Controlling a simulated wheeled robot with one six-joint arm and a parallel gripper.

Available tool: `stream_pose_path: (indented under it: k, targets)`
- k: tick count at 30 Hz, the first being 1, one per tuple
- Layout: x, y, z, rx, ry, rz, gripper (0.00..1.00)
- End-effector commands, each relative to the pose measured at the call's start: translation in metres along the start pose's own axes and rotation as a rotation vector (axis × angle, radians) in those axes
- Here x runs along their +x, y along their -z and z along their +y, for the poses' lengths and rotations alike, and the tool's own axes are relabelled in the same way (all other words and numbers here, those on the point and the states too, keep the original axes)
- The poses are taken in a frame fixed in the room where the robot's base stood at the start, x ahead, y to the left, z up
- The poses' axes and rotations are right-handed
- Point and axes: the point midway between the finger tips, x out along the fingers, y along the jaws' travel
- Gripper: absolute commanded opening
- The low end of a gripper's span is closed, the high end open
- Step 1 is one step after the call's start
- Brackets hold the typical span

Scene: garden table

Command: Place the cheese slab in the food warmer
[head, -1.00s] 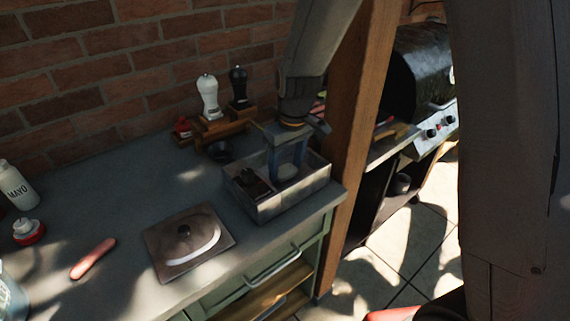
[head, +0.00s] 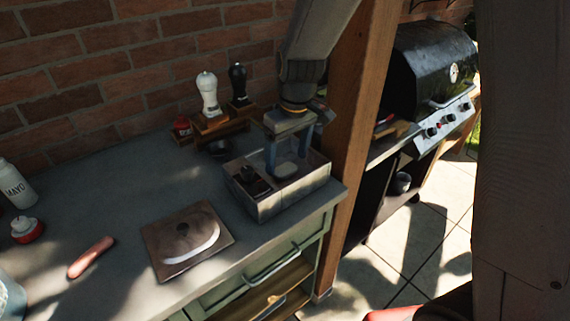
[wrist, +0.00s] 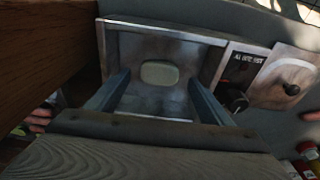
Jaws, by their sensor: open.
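The food warmer (head: 262,208) is a grey metal box with open compartments at the right end of the counter. The cheese slab (head: 286,170) is a pale, rounded piece lying inside its larger, right compartment. In the wrist view the slab (wrist: 158,74) lies flat on the floor of that compartment, clear of the walls. My gripper (head: 288,158) is over this compartment, pointing down. Its two blue-grey fingers (wrist: 160,100) are open and apart, with the slab seen between them and nothing held.
A square metal lid (head: 185,262) with a knob lies on the counter in front of the warmer. A sausage (head: 91,257) and a mayo bottle (head: 15,184) are at left. Salt and pepper mills (head: 208,95) stand behind. A wooden post (head: 350,140) rises close at right.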

Motion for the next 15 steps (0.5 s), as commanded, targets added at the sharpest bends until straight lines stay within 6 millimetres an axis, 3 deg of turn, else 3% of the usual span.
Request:
stream_pose_path:
  k: [9, 15]
  targets:
    - [-0.059, 0.002, 0.0, 0.001, -0.001, 0.006, 0.74]
    - [-0.084, 0.001, 0.0, 0.0, -0.001, 0.003, 0.74]
